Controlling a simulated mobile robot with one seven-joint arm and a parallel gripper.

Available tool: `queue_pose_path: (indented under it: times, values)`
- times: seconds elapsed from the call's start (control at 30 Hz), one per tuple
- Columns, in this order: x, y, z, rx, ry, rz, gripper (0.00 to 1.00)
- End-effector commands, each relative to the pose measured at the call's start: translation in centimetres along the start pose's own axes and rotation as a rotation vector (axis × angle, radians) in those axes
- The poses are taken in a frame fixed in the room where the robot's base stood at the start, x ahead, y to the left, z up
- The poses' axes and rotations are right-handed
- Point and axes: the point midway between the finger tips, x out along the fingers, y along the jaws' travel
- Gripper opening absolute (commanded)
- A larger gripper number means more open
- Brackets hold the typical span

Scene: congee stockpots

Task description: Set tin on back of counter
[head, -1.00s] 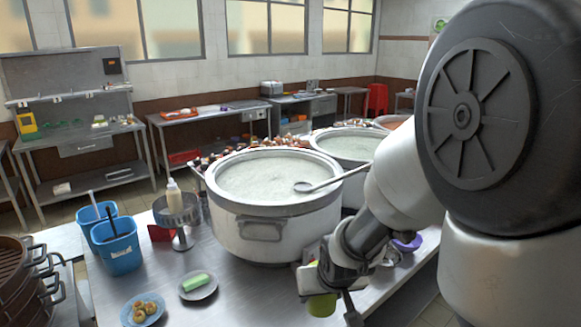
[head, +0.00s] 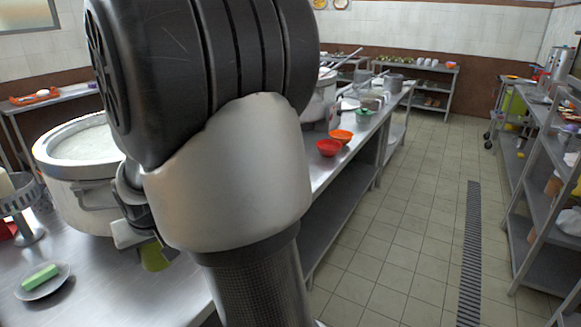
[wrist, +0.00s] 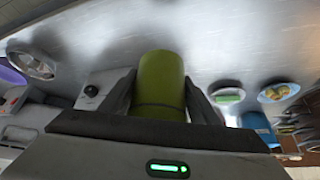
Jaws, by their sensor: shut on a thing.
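The tin (head: 155,257) is a yellow-green cylinder, and it fills the middle of the wrist view (wrist: 162,78). My gripper (head: 146,238) is shut on it, with one dark finger on each side in the wrist view. In the head view my arm hides much of the gripper and part of the tin. The steel counter (head: 110,285) lies under and around them. I cannot tell whether the tin touches the counter.
A big congee pot (head: 85,185) stands on the counter at left. A plate with a green block (head: 40,279) sits near the front left. Red and orange bowls (head: 329,147) stand further along. A tiled aisle (head: 400,235) and shelving (head: 545,190) are at right.

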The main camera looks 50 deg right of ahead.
Motion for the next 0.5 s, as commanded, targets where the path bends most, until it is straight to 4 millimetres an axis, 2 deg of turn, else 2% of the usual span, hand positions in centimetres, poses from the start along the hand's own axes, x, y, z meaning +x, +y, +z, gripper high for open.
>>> queue_pose_path:
  times: [0.03, 0.13, 0.3, 0.5]
  values:
    - [2.6, 0.9, 0.6, 0.022, 0.005, 0.014, 0.25]
    - [4.2, 2.3, 0.2, 0.057, 0.006, 0.036, 0.25]
    - [5.3, 3.8, -0.2, 0.094, 0.007, 0.06, 0.25]
    - [5.2, 4.1, -0.4, 0.104, 0.006, 0.067, 0.25]
